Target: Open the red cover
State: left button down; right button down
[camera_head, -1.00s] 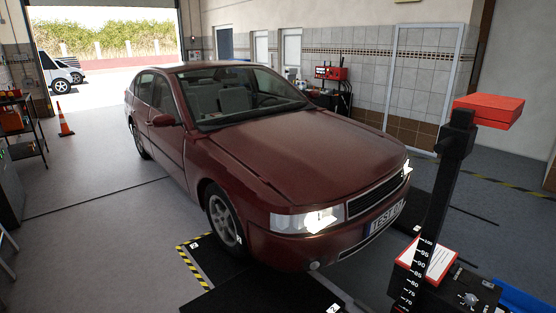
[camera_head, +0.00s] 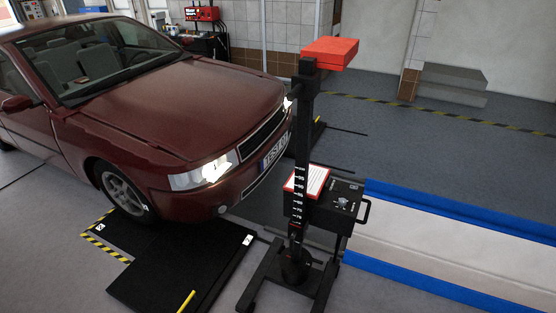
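A red box-shaped cover (camera_head: 331,51) sits at the top of a black upright post (camera_head: 304,140) with a white number scale. Lower on the post is a black box (camera_head: 338,203) with a side handle and a red-edged white panel (camera_head: 307,183). The post stands on a black base (camera_head: 292,272) on the floor, in front of the car. The red cover looks shut, with a thin seam line around it. Neither of my grippers shows in the head view.
A dark red car (camera_head: 160,110) with lit headlights stands at the left. A black floor plate (camera_head: 185,260) with yellow-black edging lies by its front wheel. Blue rails (camera_head: 460,215) flank a pale strip at the right. Grey floor is open behind the post.

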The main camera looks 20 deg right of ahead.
aim_at(318, 175)
jog(key=z, duration=1.5)
